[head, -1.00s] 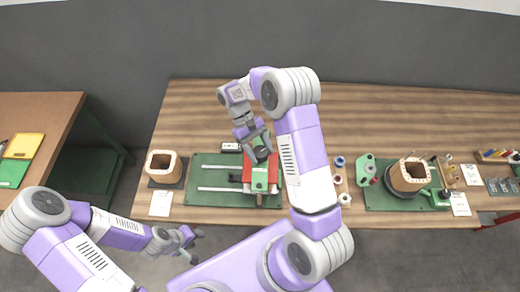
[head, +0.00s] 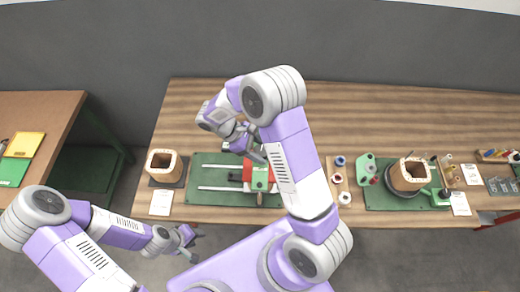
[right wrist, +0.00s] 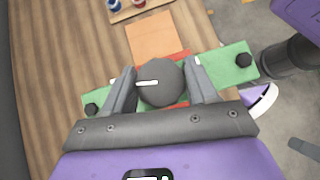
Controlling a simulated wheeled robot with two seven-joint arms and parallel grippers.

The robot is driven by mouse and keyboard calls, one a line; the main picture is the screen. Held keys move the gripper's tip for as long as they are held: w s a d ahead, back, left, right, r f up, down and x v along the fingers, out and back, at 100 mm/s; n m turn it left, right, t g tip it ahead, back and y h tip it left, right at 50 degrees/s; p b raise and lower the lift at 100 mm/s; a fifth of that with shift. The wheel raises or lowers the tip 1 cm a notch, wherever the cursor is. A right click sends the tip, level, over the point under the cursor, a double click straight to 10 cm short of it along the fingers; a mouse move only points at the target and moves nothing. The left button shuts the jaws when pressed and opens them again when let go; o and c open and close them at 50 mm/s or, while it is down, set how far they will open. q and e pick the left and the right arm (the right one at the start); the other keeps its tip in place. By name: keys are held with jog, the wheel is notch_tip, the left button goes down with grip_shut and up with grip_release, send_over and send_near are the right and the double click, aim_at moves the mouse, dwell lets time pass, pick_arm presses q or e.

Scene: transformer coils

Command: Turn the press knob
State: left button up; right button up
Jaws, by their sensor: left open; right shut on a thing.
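The press (head: 260,185), with a green top bar and red parts, stands on a green base plate (head: 215,172) with two pale rails. Its dark round knob (right wrist: 160,88) sits over the bar in the right wrist view, with a white mark pointing left in that picture. My right gripper (right wrist: 161,85) is shut on the knob, one finger on each side. In the head view my right gripper (head: 257,153) is over the press, and the arm partly hides the press. My left gripper (head: 194,238) is open and empty, off the table's front edge.
A wooden-looking coil (head: 163,166) stands left of the press. Another coil (head: 408,175) sits on a green fixture to the right. Spools (head: 340,161) lie in between. The back of the table (head: 380,110) is clear.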

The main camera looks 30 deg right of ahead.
dwell(0.3)
jog(key=shift+d, duration=0.1)
jog(key=o, duration=1)
jog(key=shift+s, duration=0.1)
jog(key=v, duration=0.7)
jog(key=shift+r+b, duration=0.25)
jog(key=shift+b, duration=0.05)
